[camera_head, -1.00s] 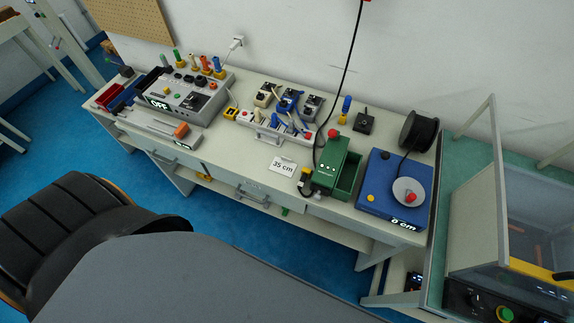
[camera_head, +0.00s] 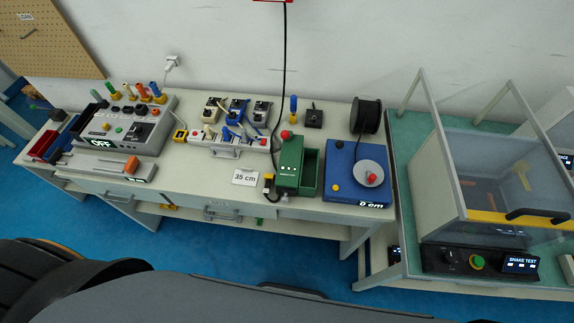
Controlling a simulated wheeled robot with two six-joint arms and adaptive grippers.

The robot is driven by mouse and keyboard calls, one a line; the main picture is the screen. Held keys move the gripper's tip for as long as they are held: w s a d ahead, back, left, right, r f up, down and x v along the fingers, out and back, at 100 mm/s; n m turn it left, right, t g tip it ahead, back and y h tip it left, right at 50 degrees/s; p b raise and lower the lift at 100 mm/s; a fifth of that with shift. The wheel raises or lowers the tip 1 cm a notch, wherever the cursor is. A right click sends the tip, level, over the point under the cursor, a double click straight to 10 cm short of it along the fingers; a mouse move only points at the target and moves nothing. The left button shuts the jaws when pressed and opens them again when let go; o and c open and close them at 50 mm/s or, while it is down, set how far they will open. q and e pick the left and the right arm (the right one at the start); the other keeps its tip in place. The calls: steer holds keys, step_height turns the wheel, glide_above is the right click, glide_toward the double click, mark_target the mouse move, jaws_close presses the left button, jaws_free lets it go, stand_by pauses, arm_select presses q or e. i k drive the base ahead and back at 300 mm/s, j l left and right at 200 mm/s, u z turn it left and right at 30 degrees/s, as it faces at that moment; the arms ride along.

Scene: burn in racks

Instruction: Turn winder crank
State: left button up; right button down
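The winder is a blue box (camera_head: 346,163) at the right end of the workbench. A light grey crank disc (camera_head: 357,176) with a red knob (camera_head: 372,179) sits on it, and its front display (camera_head: 370,204) reads "0 cm". A yellow button (camera_head: 335,187) is on its left side. A black spool (camera_head: 366,116) stands behind it. A card (camera_head: 245,177) reading "35 cm" lies left of the green device. Neither of my grippers is in view; nothing touches the crank.
A green machine (camera_head: 290,162) with a red button and an open green bin stands just left of the winder. A grey test unit (camera_head: 125,126) showing "OFF" is at the left. A shake-test enclosure (camera_head: 490,190) stands at the right. A black cable (camera_head: 284,60) hangs behind the bench.

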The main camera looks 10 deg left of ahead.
mark_target(368, 173)
steer(key=k+l, duration=0.2)
steer(key=l, duration=0.2)
steer(key=k+l, duration=0.15)
steer(key=l, duration=0.25)
steer(key=k+l, duration=0.2)
steer(key=l, duration=0.15)
steer(key=l+u, duration=0.05)
